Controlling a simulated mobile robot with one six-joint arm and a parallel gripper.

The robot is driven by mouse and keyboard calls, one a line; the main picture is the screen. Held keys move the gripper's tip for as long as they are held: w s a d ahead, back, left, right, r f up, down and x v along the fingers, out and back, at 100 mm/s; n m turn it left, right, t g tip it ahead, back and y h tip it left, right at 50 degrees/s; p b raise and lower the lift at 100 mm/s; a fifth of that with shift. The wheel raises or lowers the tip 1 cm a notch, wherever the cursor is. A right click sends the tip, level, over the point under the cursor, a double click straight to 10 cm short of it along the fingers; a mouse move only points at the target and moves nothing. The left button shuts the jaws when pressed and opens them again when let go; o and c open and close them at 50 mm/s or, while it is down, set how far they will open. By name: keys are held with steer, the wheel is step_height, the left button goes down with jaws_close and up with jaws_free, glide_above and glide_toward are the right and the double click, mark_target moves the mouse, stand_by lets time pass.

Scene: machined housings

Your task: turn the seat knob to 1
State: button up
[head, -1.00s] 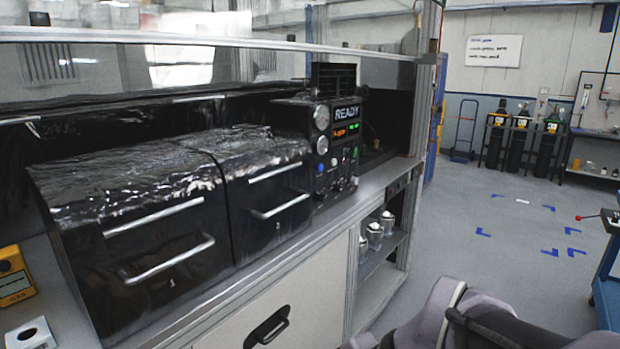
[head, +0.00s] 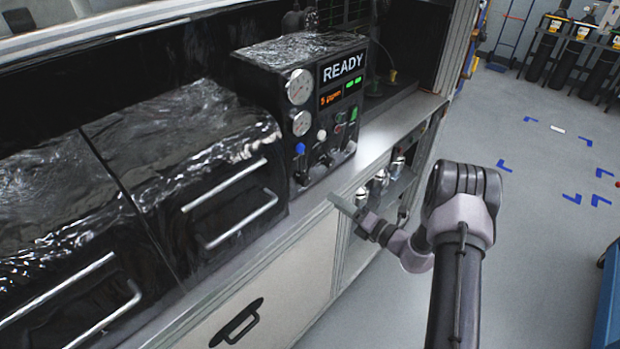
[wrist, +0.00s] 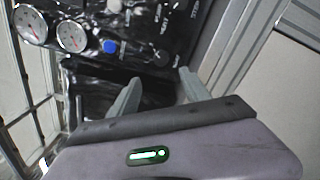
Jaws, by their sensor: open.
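The black control panel (head: 335,112) stands at the right end of the bench and its display reads READY. On its front are a blue knob (head: 300,149), a pale knob (head: 321,134) and several small dark knobs and switches. I cannot tell which is the seat knob, nor its setting. The wrist view shows the panel turned sideways, with the blue knob (wrist: 110,46) above the left finger. My gripper (head: 352,202) is in front of and below the panel, over the bench edge, apart from it. In the wrist view my gripper (wrist: 158,84) is open and empty.
Black ovens with bar handles (head: 240,205) stand left of the panel. Two round gauges (head: 299,87) are on the panel's left side.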

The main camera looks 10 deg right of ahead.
mark_target(308, 182)
steer(key=x, duration=1.2)
steer(key=shift+w+d+f, duration=0.1)
steer(key=shift+d, duration=0.1)
jaws_close()
